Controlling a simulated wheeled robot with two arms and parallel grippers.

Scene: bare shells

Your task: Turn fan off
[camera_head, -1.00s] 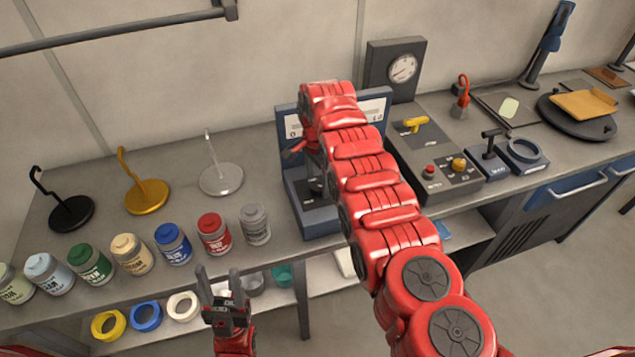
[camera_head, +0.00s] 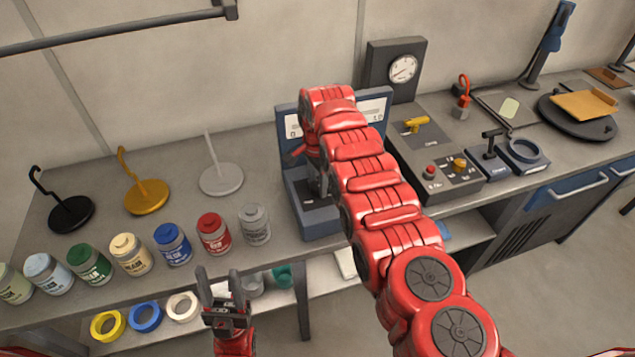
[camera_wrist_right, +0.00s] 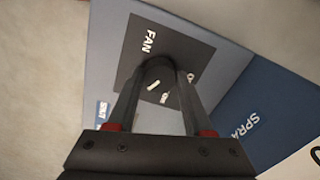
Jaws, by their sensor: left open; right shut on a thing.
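The fan knob (camera_wrist_right: 157,75) is dark and sits on a dark plate (camera_wrist_right: 128,65) marked FAN in the right wrist view. My right gripper (camera_wrist_right: 158,85) has its two fingers on either side of the knob and is shut on it. A small pale mark shows on the knob. One label near it reads ON; another is partly covered by a finger. In the head view my right gripper (camera_head: 318,183) is low at the blue booth-like unit (camera_head: 290,110), where my red right arm hides much of it and the knob. My left gripper (camera_head: 218,275) is open and empty below the bench's front edge.
Several paint jars (camera_head: 172,244) line the bench (camera_head: 100,175) front, with three hooked stands behind. A control box (camera_head: 445,175) with a red button and yellow knob stands right of my right arm. A gauge (camera_head: 403,68) is behind.

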